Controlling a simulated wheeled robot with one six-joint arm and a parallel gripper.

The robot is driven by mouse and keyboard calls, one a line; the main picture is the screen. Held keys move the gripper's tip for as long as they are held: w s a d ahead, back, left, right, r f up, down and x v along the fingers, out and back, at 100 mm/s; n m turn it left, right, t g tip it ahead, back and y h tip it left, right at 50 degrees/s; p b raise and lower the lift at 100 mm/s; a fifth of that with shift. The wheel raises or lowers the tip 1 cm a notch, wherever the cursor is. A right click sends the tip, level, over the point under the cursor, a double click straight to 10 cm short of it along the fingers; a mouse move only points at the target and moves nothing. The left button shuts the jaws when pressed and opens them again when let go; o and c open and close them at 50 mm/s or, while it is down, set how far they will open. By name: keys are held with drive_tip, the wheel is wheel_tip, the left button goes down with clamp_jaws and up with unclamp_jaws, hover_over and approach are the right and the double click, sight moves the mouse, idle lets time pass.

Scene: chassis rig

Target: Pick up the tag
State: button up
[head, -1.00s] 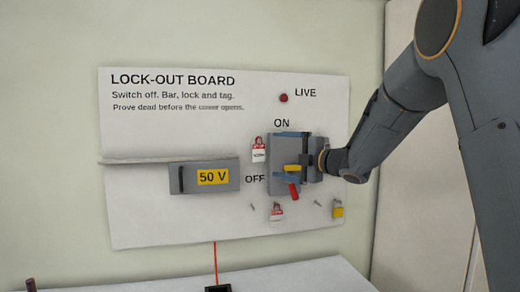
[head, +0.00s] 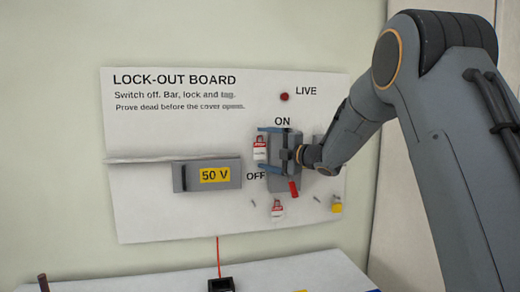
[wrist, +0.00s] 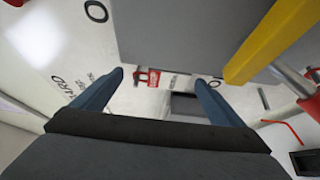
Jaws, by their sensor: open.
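A white tag with a red top (head: 260,148) hangs on the lock-out board (head: 150,140), left of the switch box. It shows small between my fingertips in the wrist view (wrist: 149,77). My gripper (head: 263,145) is open and empty. In the head view, one finger lies above the tag and one below, in front of the switch box. Whether the tips reach the tag's depth I cannot tell. A second red-and-white tag (head: 277,207) hangs lower, below the switch box.
The grey switch box (head: 287,180) has a red handle (head: 294,188) below my gripper. A yellow bar (wrist: 265,40) crosses close at right in the wrist view. A yellow padlock (head: 336,206) hangs lower right. The grey 50 V cover (head: 207,187) is left.

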drive_tip(key=shift+c, duration=0.3)
drive_tip(key=c, duration=1.1)
drive_tip(key=shift+o, duration=0.2)
drive_tip(key=shift+r+b, duration=0.1)
drive_tip(key=shift+b, duration=0.3)
drive_tip(key=shift+r+b, duration=0.1)
drive_tip(key=shift+b, duration=0.2)
drive_tip(key=s+d+b, duration=0.2)
drive_tip(key=s, duration=0.7)
drive_tip(key=s+d+b, duration=0.1)
drive_tip(key=s+b, duration=0.2)
drive_tip(key=s, duration=0.5)
drive_tip(key=shift+s+d, duration=0.35)
drive_tip(key=shift+s, duration=0.05)
